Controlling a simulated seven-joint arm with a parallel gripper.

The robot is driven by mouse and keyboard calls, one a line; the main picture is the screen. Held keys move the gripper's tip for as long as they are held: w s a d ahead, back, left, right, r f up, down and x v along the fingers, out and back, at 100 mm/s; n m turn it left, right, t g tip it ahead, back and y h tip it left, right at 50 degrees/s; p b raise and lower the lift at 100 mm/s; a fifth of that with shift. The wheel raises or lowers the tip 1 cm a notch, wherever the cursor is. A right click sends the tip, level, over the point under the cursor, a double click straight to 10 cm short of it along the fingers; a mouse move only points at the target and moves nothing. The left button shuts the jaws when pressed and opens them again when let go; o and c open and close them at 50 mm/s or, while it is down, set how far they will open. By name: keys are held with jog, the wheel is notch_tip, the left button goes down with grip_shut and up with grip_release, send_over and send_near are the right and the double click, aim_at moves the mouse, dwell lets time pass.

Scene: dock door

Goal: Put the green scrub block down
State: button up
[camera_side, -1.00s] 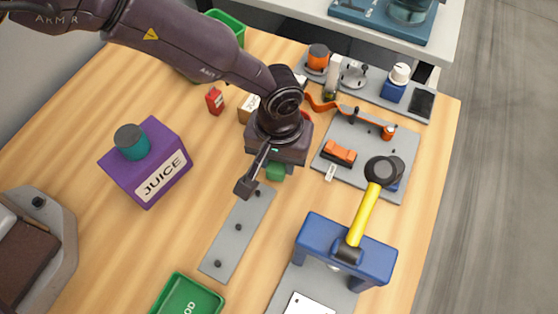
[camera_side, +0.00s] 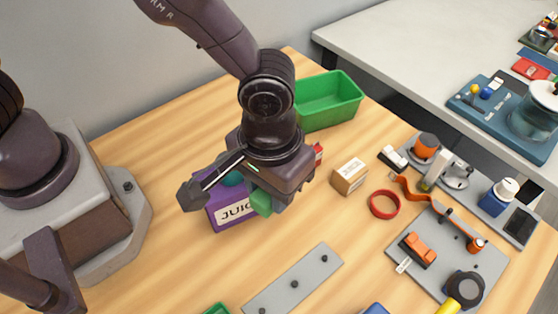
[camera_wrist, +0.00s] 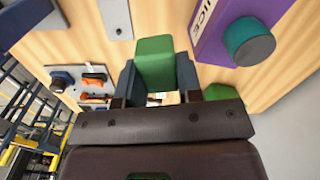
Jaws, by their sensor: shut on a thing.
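The green scrub block (camera_side: 261,202) is held in my gripper (camera_side: 268,197) in the side view, in front of the purple juice box. In the wrist view the green scrub block (camera_wrist: 154,62) stands between the two dark fingers of my gripper (camera_wrist: 156,80), which are shut on it. The block appears to be above the table; its exact height I cannot tell.
The purple juice box (camera_side: 228,214) with a teal cap is close behind my gripper. A green bin (camera_side: 330,103), a small carton (camera_side: 349,176) and a red ring (camera_side: 384,204) lie to the right. A grey strip (camera_side: 296,282) is in front. Bare wood lies between.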

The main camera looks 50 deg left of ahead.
jog(key=r, duration=0.3)
jog(key=shift+w+a+r, duration=0.2)
jog(key=shift+a+r, duration=0.15)
jog(key=shift+a, duration=0.05)
jog(key=a+n, duration=1.5)
jog(key=a, duration=0.6)
jog(key=shift+n, duration=0.4)
jog(key=w+f, duration=0.4)
jog(key=f, duration=0.1)
jog(key=w+f, duration=0.4)
jog(key=f, duration=0.1)
jog(key=w+d+f, duration=0.1)
jog(key=w+f, duration=0.3)
jog(key=w, duration=0.1)
jog(key=shift+f, duration=0.4)
jog(key=shift+w+f, duration=0.1)
jog(key=shift+f, duration=1.6)
